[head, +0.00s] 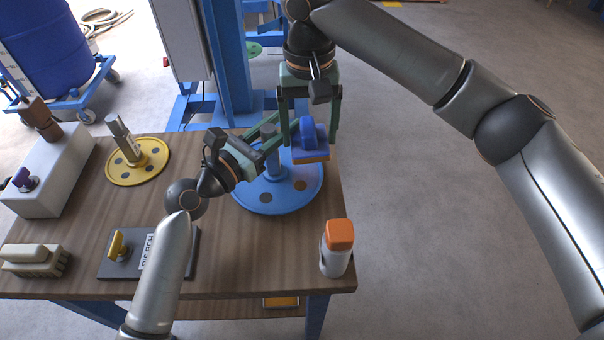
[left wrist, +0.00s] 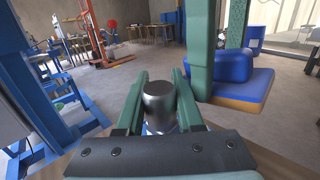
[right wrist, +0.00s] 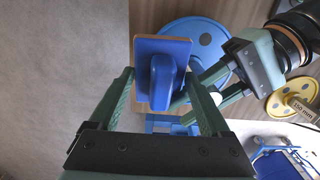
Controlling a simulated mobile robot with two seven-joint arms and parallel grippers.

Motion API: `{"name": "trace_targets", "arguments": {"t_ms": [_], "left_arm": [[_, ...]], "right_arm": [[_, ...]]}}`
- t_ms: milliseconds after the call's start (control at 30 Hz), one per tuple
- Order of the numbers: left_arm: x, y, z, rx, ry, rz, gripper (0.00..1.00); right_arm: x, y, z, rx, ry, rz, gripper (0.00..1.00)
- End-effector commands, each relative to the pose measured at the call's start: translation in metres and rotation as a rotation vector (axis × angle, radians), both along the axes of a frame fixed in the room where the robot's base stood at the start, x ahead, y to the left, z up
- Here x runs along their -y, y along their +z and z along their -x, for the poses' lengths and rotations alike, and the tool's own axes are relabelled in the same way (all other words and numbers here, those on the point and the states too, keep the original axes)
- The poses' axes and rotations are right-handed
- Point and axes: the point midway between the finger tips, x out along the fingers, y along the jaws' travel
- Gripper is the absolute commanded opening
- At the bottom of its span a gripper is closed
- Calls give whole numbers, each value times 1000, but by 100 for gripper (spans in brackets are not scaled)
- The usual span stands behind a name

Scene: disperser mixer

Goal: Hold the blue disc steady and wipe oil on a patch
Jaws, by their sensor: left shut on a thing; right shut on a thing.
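The blue disc (head: 285,200) lies flat on the table with a post (head: 272,158) rising from its middle. My left gripper (head: 270,140) is shut on this post; the metal post top (left wrist: 158,100) shows between its fingers in the left wrist view. My right gripper (head: 308,128) is shut on the handle of a blue pad (head: 312,150) with an orange-brown underside. The pad also shows in the left wrist view (left wrist: 240,80) and between the fingers in the right wrist view (right wrist: 161,75). It is held above the disc's far right part, about post height. I cannot make out an oil patch.
A white bottle with an orange cap (head: 338,245) stands at the table's front right corner. A yellow disc (head: 138,165), a white box (head: 45,170), a brush (head: 35,260) and a dark board with a yellow knob (head: 125,262) lie to the left. Right of the table is open floor.

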Motion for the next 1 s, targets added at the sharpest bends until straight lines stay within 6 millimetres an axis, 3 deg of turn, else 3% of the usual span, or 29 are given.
{"name": "trace_targets", "arguments": {"t_ms": [33,133,167,233,1000], "left_arm": [[3,-26,4,-43,-17,-45,0],[3,-26,4,-43,-16,-46,0],[3,-26,4,-43,-16,-46,37],[3,-26,4,-43,-16,-46,43],[4,-13,4,-46,-18,-38,43]], "right_arm": [[-6,15,-3,31,5,-30,0],[-6,15,-3,31,6,-30,0],[-6,15,-3,31,6,-31,0],[-6,15,-3,31,6,-31,0],[-7,34,-3,29,11,-32,0]]}}
